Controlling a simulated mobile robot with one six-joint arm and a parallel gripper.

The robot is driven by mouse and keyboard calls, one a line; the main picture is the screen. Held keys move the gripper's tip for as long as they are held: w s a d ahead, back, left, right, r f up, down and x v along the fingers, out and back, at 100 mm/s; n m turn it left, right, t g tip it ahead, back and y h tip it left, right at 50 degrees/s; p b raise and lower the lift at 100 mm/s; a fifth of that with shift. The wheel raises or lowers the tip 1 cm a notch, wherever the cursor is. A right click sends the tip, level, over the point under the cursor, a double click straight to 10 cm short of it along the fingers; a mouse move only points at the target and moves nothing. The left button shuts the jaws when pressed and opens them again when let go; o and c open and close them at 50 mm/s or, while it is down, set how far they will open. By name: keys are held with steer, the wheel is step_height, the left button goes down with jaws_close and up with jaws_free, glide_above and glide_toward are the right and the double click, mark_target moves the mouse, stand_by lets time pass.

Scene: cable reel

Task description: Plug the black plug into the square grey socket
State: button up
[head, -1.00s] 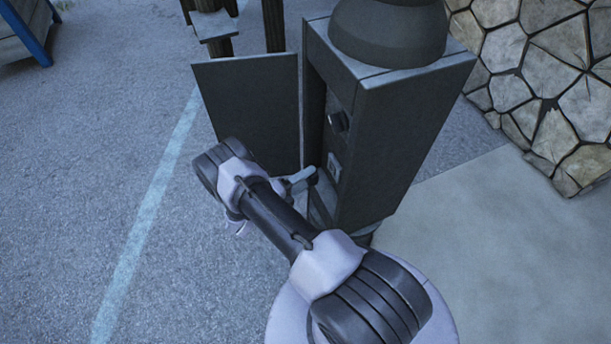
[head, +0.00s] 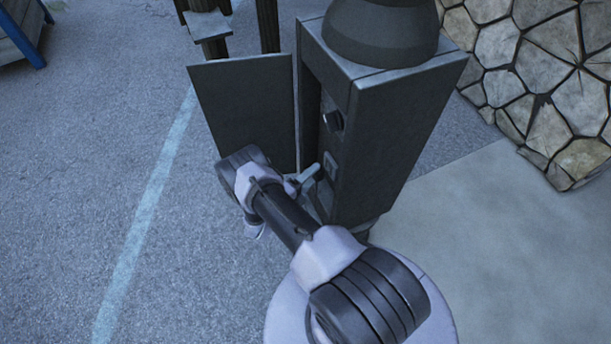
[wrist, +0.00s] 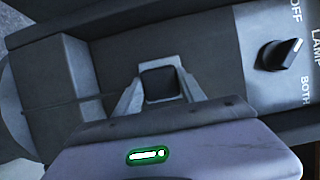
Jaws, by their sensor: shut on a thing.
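The square grey socket (head: 331,163) is on the recessed side panel of the dark cabinet, below a knob, in the head view. My gripper (head: 313,174) is close in front of the panel at the socket's lower left. In the wrist view my gripper (wrist: 160,88) is shut on the black plug (wrist: 160,82), which shows as a dark square between the two grey fingers. The socket is not visible in the wrist view, where the plug and fingers cover part of the panel. I cannot tell whether plug and socket touch.
A black knob (head: 333,121) sits on the panel; it also shows in the wrist view (wrist: 281,54), beside OFF, LAMP and BOTH lettering. The open cabinet door (head: 242,115) stands left of my gripper. The cabinet (head: 400,135) has a stone wall (head: 550,90) to its right.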

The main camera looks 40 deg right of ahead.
steer(key=shift+s+d, duration=0.15)
steer(key=shift+d, duration=0.65)
steer(key=shift+b, duration=0.8)
stand_by(1.4)
steer(key=shift+d, duration=0.5)
stand_by(0.3)
steer(key=o, duration=1.3)
steer(key=shift+o, duration=0.2)
steer(key=s+a+p, duration=0.2)
steer(key=a, duration=1.5)
steer(key=shift+s, duration=0.35)
steer(key=shift+a, duration=0.1)
